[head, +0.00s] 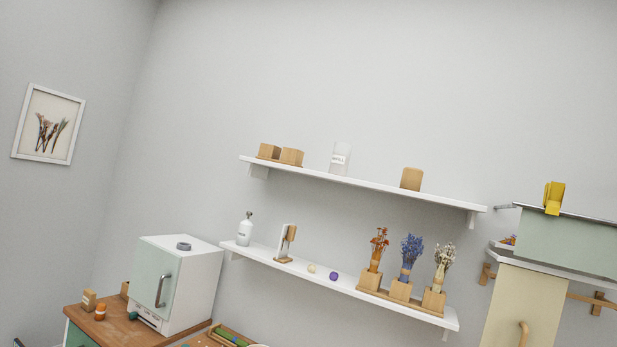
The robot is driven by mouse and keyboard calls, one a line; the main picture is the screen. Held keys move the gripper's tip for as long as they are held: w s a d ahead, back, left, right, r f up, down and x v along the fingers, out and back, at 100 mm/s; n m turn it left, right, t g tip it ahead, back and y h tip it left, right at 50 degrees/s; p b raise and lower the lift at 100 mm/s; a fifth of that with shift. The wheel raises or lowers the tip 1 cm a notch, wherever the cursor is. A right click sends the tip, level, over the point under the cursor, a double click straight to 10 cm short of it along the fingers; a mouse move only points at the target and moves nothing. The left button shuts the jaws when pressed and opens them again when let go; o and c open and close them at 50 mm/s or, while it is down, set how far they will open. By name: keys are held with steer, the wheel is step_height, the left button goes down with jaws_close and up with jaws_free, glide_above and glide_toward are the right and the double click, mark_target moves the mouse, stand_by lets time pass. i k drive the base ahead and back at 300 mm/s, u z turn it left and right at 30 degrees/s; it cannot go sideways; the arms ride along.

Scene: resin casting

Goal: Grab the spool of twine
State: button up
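I cannot pick out a spool of twine with certainty. A small cream ball-like item (311,268) and a purple one (334,276) sit on the lower white shelf; they are too small to tell if either is wound twine. A small orange-and-white cylinder (100,312) stands on the wooden counter at the lower left. A grey ring (184,246) lies on top of the white cabinet with a pale green door. My gripper is not in view.
The lower shelf (430,316) also holds a white bottle (245,229) and dried flowers in wooden blocks (400,291). The upper shelf (377,184) holds wooden blocks and a jar (340,158). A yellow item (554,197) sits on a green unit (568,243) at right.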

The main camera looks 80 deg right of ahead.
mark_target(411, 179)
steer(key=z, duration=0.05)
steer(key=i, duration=1.4)
steer(key=z, duration=3.95)
steer(key=i, duration=1.7)
steer(key=u, duration=0.1)
